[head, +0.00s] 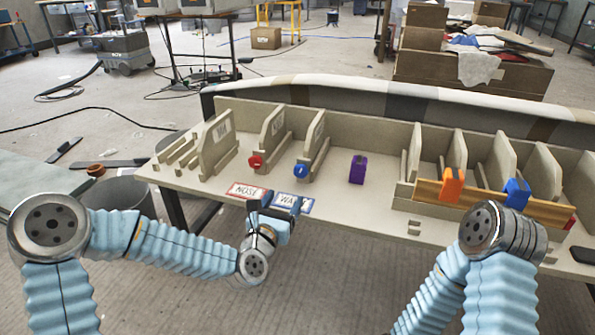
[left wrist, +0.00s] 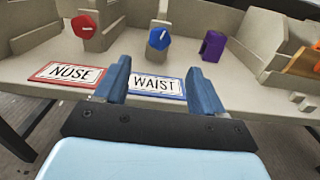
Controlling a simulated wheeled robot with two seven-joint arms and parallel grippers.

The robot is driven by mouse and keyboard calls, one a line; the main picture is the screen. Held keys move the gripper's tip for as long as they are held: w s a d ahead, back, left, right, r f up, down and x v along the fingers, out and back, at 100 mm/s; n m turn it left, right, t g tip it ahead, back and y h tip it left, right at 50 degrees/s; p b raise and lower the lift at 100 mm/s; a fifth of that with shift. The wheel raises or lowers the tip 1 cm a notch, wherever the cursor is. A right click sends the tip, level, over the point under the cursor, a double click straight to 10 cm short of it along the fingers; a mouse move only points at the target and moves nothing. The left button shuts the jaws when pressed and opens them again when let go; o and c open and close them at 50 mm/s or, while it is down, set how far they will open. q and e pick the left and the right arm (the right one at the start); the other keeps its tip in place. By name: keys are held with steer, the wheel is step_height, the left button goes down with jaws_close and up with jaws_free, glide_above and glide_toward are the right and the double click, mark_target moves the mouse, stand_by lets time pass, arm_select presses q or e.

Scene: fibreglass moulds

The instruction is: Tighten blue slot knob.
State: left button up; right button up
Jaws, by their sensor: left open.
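The blue knob (head: 300,171) sits on the front of a beige slot block in the middle of the bench, left of a purple clip-like piece (head: 357,169). It also shows in the left wrist view (left wrist: 159,39), beyond the fingertips. A red knob (head: 255,162) sits on the slot to its left and shows in the left wrist view (left wrist: 84,26). My left gripper (head: 271,204) is open and empty at the bench's front edge, in front of and below the blue knob, apart from it. In the left wrist view its fingers (left wrist: 162,80) straddle the WAIST card. My right gripper is not visible.
A red-edged card reading NOSE or NUSE (left wrist: 68,73) and a blue-edged WAIST card (left wrist: 155,86) lie near the front edge. An orange clamp (head: 452,185) and a blue clamp (head: 517,193) sit on a wooden strip at the right. Bare bench surface lies around the purple piece.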

mark_target(299, 174)
arm_select(q)
steer(key=x, duration=1.3)
steer(key=shift+w+f+p, duration=0.1)
steer(key=shift+w+p, duration=0.05)
steer(key=shift+p, duration=0.15)
steer(key=shift+c, duration=0.4)
steer(key=c, duration=1)
